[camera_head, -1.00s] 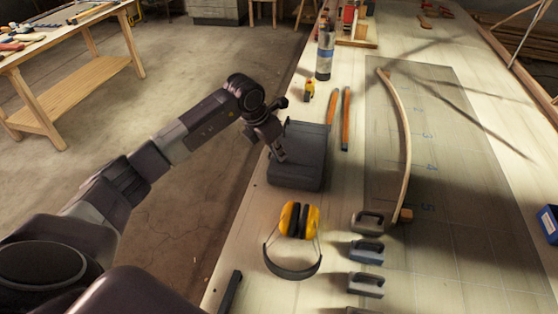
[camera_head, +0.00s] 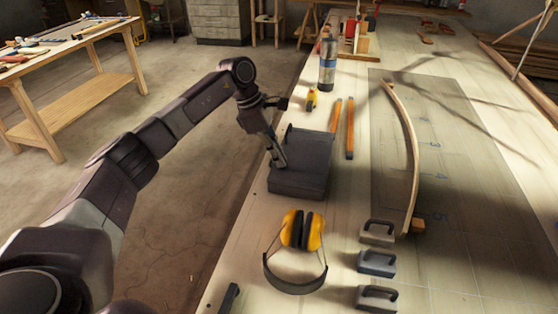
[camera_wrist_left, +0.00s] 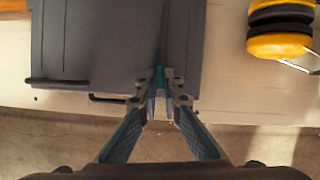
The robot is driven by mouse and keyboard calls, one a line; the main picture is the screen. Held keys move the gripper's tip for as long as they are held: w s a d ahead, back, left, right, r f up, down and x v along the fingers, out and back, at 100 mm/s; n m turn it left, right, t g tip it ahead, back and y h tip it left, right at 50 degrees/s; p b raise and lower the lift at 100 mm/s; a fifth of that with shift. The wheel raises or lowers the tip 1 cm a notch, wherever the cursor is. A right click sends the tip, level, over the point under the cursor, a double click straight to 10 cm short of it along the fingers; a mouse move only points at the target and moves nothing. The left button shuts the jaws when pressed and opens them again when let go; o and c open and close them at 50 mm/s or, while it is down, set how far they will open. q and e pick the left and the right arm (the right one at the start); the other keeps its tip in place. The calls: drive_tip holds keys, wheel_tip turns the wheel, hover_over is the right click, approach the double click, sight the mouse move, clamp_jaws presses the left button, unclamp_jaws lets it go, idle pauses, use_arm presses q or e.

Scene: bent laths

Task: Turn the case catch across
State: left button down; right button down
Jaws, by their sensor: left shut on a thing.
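The dark grey case (camera_head: 303,167) lies closed near the left edge of the long bench. It also fills the upper left of the left wrist view (camera_wrist_left: 110,45). My left gripper (camera_head: 279,161) reaches down to the case's left side. In the left wrist view its two fingers (camera_wrist_left: 160,82) are close together at the case's edge, with a small teal piece, the catch (camera_wrist_left: 159,73), between their tips. The fingers hide most of the catch, so I cannot tell its angle. My right gripper is in neither view.
Yellow ear defenders (camera_head: 302,230) lie just in front of the case. Two orange-and-black pencil-like tools (camera_head: 350,130) lie behind it. A bent lath (camera_head: 403,135) rests on a dark sheet to the right, near grey handled blocks (camera_head: 377,262). A spray can (camera_head: 327,64) stands further back.

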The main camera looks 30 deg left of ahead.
use_arm(q)
drive_tip(key=shift+w+r+m, duration=0.1)
drive_tip(key=shift+m, duration=0.5)
drive_tip(key=c, duration=2.1)
unclamp_jaws()
drive_tip(key=v, duration=1.2)
drive_tip(key=shift+w, duration=0.2)
